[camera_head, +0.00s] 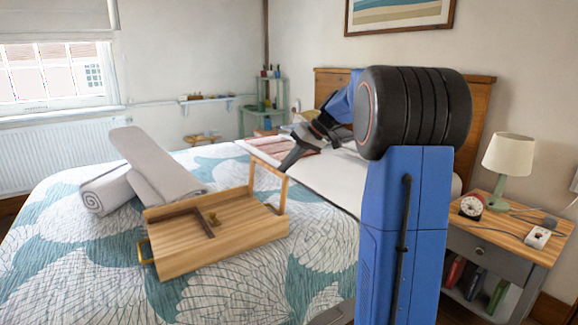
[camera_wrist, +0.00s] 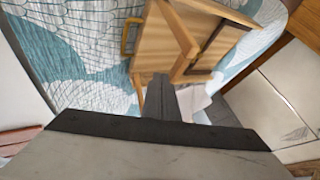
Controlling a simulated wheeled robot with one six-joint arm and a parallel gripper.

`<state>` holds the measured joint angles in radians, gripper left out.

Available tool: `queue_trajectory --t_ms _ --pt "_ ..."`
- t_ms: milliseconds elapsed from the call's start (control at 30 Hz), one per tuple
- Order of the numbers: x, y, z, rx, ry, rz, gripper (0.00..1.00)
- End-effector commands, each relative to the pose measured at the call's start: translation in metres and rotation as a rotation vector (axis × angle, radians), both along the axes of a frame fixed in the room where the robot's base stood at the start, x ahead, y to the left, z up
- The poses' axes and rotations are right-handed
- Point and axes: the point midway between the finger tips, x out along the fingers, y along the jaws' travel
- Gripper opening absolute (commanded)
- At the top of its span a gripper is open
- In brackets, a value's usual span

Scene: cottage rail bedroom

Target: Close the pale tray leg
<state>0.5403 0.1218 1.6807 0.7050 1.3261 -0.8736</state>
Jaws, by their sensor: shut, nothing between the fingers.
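A wooden tray (camera_head: 215,252) lies on the bed with its underside up. A pale leg frame (camera_head: 270,166) stands up at its right end, and a darker brown leg (camera_head: 202,221) lies folded flat within it. My gripper (camera_head: 285,168) is shut and empty, its tip by the top right corner of the pale leg. In the wrist view, my gripper (camera_wrist: 160,82) points at the tray (camera_wrist: 153,47), with the pale leg (camera_wrist: 183,33) just ahead of the fingertips. I cannot tell whether they touch.
A rolled grey towel (camera_head: 105,190) and a folded one (camera_head: 155,163) lie left of the tray. The quilt (camera_head: 90,285) in front is clear. A nightstand (camera_head: 520,232) with a lamp (camera_head: 507,158) stands at the right.

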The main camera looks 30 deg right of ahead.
Motion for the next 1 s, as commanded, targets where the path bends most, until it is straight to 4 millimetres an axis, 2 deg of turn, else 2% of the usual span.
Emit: queue_trajectory --t_ms 267,467,667,1000 --pt "0.0 0.001 0.0 -0.004 0.0 0.001 0.0" --pt "0.0 0.01 0.004 -0.045 -0.004 0.004 0.0" --pt "-0.001 0.028 0.008 -0.143 -0.008 0.006 0.0" --pt "-0.002 0.071 0.01 -0.374 -0.017 0.007 0.0"
